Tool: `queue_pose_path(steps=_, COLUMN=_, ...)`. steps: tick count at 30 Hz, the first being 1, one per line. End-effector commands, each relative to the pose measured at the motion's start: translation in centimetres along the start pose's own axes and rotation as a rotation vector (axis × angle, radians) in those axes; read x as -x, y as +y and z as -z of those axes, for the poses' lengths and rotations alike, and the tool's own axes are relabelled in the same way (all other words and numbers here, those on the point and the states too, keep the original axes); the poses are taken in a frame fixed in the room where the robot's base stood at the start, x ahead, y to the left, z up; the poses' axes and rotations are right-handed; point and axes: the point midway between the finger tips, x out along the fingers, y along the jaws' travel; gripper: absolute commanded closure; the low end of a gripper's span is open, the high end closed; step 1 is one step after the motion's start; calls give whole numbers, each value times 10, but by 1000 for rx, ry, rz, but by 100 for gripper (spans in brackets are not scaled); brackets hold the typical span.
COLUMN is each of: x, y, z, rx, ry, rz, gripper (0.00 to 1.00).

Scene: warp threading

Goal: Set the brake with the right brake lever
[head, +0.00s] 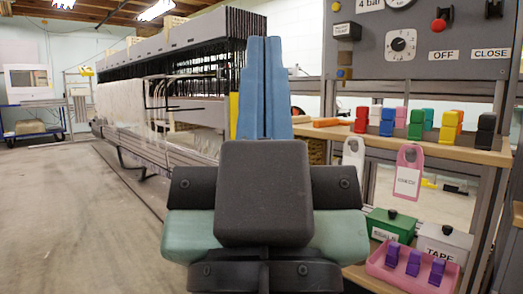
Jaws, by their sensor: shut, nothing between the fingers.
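The loom (185,62) stands left of centre, a long grey frame with dark rows along its top and pale warp threads (128,105) on its side. I cannot make out a right brake lever for certain. My own arm's dark and teal parts fill the lower middle and cover the loom's near right end. A tall blue stepped shape rises above them; I cannot tell whether it is mine.
At the right, a wooden shelf (455,152) bears several coloured clips and an orange-handled thing (333,122). A grey control panel (430,42) is above it. Below are a green box (391,226), a "TAPE" box (443,243) and a pink tray (378,268). The left floor (60,220) is clear.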

Motion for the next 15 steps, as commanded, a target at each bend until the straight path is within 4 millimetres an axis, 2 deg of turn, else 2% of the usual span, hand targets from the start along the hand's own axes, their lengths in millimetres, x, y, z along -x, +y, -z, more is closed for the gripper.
queue_pose_path(steps=1, x=-22, y=0, z=21, rx=-1, ry=1, rz=0, gripper=100)
queue_pose_path(steps=15, x=-139, y=1, z=132, rx=-8, ry=0, rz=1, gripper=100)
